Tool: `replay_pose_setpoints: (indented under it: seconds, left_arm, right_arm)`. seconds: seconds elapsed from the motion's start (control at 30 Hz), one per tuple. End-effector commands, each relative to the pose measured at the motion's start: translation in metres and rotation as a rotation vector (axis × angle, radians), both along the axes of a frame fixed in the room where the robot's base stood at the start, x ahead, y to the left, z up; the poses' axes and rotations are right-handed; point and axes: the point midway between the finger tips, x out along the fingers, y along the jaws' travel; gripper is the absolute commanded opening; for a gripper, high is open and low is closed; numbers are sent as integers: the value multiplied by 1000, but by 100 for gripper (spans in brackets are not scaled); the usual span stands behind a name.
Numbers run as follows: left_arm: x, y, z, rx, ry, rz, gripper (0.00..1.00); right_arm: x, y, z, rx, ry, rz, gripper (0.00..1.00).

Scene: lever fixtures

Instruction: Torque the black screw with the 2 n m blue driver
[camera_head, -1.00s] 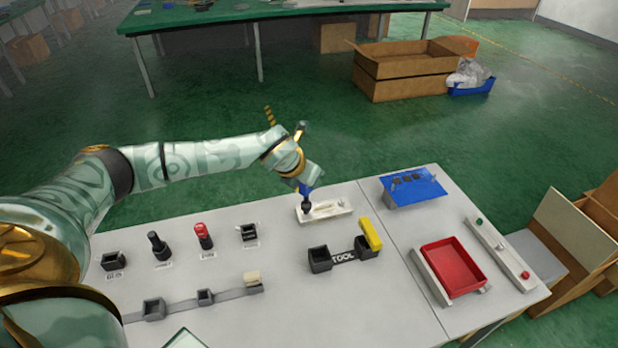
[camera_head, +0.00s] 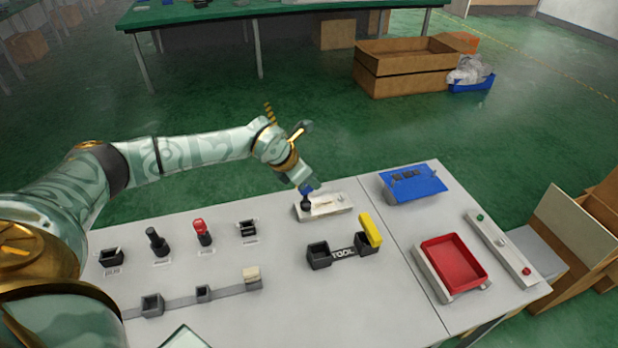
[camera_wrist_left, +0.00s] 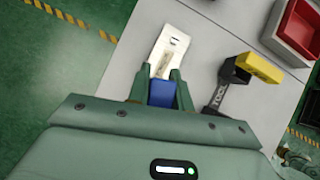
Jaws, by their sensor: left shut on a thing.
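My left gripper (camera_head: 304,187) is shut on the blue driver (camera_head: 306,191), which shows as a blue block between the fingers in the left wrist view (camera_wrist_left: 162,93). The driver's dark lower end is over the left part of a white fixture (camera_head: 328,207) on the table; I cannot tell whether it touches. The fixture also shows in the left wrist view (camera_wrist_left: 171,47), just beyond the fingertips. The black screw cannot be made out; the driver and gripper may cover it. My right gripper is not in view.
A tool holder (camera_head: 343,253) with a yellow block (camera_head: 370,230) stands in front of the fixture. A black-handled driver (camera_head: 157,242) and a red-topped one (camera_head: 202,231) stand to the left. A blue stand (camera_head: 414,184) and red tray (camera_head: 453,262) are to the right.

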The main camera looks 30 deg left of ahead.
Motion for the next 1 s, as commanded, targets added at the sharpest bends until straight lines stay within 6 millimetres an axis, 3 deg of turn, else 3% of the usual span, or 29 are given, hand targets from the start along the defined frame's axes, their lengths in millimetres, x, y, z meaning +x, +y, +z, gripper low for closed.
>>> replay_pose_setpoints:
  seconds: [0.67, 1.0]
  left_arm:
    - [0, 0, 49, 1, -3, 1, 0]
    - [0, 0, 49, 0, 0, 1, 0]
  right_arm:
    - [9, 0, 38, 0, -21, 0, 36]
    - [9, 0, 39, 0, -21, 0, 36]
